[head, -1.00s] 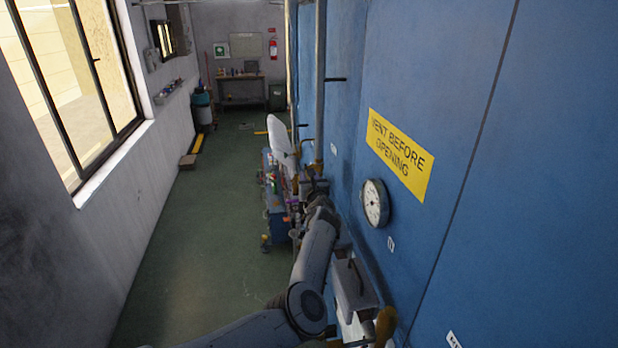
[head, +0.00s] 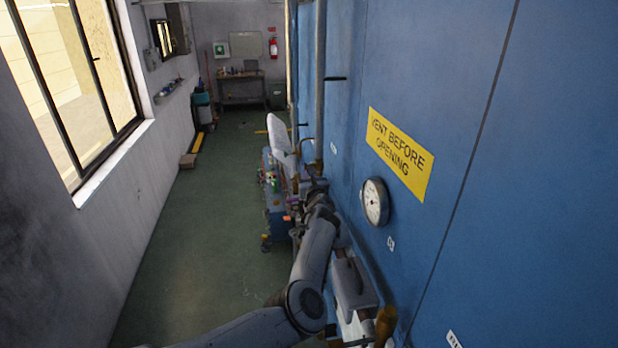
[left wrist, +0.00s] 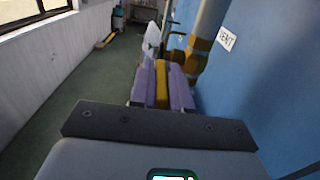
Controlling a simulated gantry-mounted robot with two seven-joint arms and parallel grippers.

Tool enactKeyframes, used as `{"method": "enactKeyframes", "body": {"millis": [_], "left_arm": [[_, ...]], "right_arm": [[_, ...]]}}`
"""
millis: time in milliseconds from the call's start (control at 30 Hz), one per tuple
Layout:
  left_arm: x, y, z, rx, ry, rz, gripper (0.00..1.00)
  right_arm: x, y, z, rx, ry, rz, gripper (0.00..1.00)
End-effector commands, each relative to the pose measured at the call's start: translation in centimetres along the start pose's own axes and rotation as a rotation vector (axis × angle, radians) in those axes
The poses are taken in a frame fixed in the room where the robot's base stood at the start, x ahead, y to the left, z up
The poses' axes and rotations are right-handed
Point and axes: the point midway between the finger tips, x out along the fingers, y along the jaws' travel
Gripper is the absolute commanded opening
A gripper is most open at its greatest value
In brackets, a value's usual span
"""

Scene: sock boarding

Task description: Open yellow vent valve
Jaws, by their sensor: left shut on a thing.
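In the left wrist view, the yellow valve handle (left wrist: 162,84) lies between the two purple fingers of my left gripper (left wrist: 163,72), which is shut on it. A brass-coloured valve body (left wrist: 200,44) sits on the grey pipe (left wrist: 210,18) just beyond, beside a white VENT label (left wrist: 227,39). In the head view my left gripper (head: 309,181) is small and close to the blue wall, below the pipe; its grip on the handle is hard to make out there. My right gripper is not in view.
The blue wall (head: 450,220) runs close along the right, with a pressure gauge (head: 375,202) and a yellow VENT BEFORE OPENING sign (head: 399,155). A cluttered blue cart (head: 272,205) stands just left of my gripper. The green floor (head: 190,270) is largely clear.

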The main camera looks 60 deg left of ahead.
Motion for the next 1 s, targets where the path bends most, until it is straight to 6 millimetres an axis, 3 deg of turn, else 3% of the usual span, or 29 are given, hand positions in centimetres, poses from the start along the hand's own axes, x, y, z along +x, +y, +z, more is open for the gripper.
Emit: {"method": "enactKeyframes", "body": {"millis": [267, 633, 1000], "left_arm": [[0.0, -0.1, 0.9, -0.006, 0.089, 0.001, 0.0], [0.6, -0.1, 2.8, -0.009, 0.379, -0.003, 0.0], [1.1, 0.0, 3.9, -0.004, 0.531, -0.002, 0.0]], "right_arm": [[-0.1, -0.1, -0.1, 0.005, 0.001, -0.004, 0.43], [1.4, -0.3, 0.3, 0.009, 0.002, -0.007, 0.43], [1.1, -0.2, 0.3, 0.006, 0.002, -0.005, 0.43]]}}
